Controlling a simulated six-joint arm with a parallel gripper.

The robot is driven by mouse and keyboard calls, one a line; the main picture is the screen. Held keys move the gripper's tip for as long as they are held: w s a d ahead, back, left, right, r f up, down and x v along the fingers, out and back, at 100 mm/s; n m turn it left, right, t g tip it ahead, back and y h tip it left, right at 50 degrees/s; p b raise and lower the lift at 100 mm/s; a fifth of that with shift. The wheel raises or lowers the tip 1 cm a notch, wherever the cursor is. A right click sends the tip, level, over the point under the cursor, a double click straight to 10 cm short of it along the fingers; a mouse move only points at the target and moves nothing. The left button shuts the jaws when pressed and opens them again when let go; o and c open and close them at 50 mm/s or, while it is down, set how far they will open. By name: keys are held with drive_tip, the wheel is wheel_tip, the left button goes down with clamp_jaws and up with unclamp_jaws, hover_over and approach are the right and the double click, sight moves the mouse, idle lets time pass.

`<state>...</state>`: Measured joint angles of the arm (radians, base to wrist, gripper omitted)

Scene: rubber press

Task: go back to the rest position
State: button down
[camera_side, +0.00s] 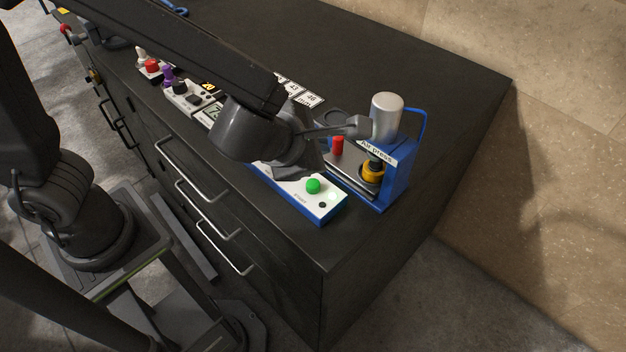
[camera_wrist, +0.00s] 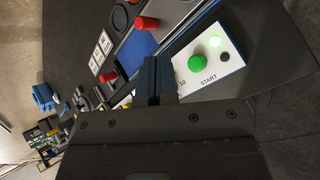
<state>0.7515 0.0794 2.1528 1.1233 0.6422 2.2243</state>
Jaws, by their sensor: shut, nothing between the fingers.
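My gripper (camera_wrist: 155,80) is shut and empty in the wrist view, its fingers close to the white START panel (camera_wrist: 210,62). The panel has a green button (camera_wrist: 198,62), a lit green-white lamp and a small black knob. In the side view the panel (camera_side: 326,203) with its green button (camera_side: 313,186) lies at the front of the bench, and my wrist covers its left part. My fingertips are hidden there behind the wrist. The blue press (camera_side: 397,180) with its silver cylinder (camera_side: 387,118) stands just behind the panel, with a yellow-orange part (camera_side: 371,172) under it.
The black bench (camera_side: 440,90) has clear room at the back. White number cards (camera_side: 305,97) lie behind my forearm. Control boxes (camera_side: 188,97) line the front edge to the left. Drawers with metal handles (camera_side: 208,227) face my base.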

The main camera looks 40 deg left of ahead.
idle(0.3)
drive_tip(key=s+a+r+m+g, duration=0.1)
drive_tip(key=s+a+m, duration=0.3)
drive_tip(key=m, duration=0.5)
drive_tip(key=s+a+r+m+g, duration=0.1)
drive_tip(key=s+a+r+m, duration=0.3)
drive_tip(key=m, duration=0.5)
drive_tip(key=s+a+r+m+g+h, duration=0.1)
drive_tip(key=s+a+r+m, duration=0.2)
drive_tip(key=a+m, duration=0.4)
drive_tip(key=s+m, duration=0.1)
drive_tip(key=m, duration=0.2)
drive_tip(key=shift+a+r+g, duration=0.2)
drive_tip(key=shift+a+g, duration=0.1)
